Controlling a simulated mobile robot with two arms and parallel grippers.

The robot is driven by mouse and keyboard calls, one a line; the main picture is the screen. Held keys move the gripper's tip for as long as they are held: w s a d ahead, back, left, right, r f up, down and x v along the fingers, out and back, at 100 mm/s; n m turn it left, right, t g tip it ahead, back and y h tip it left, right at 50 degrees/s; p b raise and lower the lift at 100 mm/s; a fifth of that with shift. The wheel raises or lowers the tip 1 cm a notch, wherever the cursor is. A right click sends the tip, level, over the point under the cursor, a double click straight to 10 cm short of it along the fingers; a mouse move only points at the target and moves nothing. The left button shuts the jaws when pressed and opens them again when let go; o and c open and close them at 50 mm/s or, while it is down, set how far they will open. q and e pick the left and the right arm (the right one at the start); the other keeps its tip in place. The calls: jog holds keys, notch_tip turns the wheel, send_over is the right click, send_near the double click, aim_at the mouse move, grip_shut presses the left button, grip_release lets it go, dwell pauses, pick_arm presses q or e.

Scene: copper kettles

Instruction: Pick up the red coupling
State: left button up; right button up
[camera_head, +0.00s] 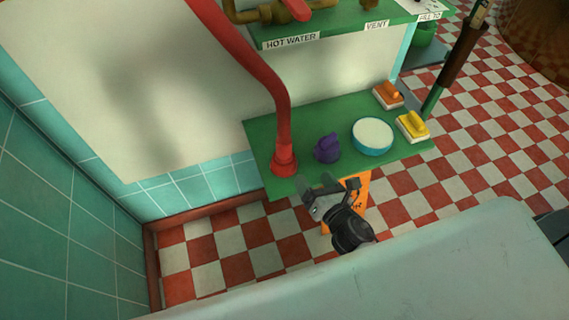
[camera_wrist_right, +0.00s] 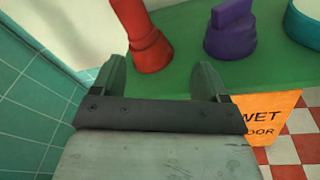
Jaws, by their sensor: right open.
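The red coupling (camera_head: 284,162) is the flared end of a red hose (camera_head: 268,80) and stands on the left part of a green shelf (camera_head: 262,131). In the right wrist view the coupling (camera_wrist_right: 150,50) stands upright just beyond the fingertips, nearer the left finger. My right gripper (camera_head: 329,184) is open and empty at the front edge of the shelf, in front and to the right of the coupling. Its two fingers (camera_wrist_right: 160,75) show in the wrist view, apart from the coupling. My left gripper is not in view.
A purple knobbed object (camera_head: 327,149) stands right of the coupling. Farther right are a round teal tub (camera_head: 372,136), a yellow brush (camera_head: 412,126) and an orange brush (camera_head: 388,95). An orange wet-floor sign (camera_head: 360,190) is below the shelf. A teal tiled wall (camera_head: 60,190) bounds the left.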

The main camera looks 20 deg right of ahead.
aim_at(289, 150)
jog(key=w+a+r+n, duration=0.1)
jog(key=w+n, duration=0.1)
jog(key=w+a+r+n+y, duration=0.1)
jog(key=n, duration=0.1)
jog(key=w+a+r+n+y, duration=0.1)
jog(key=w+n, duration=0.1)
jog(key=shift+w+t, duration=0.35)
jog(key=shift+t, duration=0.05)
jog(key=x, duration=0.1)
jog(key=p+x, duration=0.1)
jog(key=x, duration=0.2)
jog(key=shift+w+a+r, duration=0.2)
jog(key=shift+w+r, duration=0.05)
jog(key=shift+w, duration=0.05)
jog(key=shift+w+a, duration=0.1)
jog(key=shift+w, duration=0.25)
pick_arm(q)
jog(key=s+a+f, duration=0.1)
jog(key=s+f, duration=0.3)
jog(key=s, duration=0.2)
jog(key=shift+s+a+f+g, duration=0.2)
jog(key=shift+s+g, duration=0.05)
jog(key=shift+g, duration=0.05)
pick_arm(e)
jog(key=c, duration=0.9)
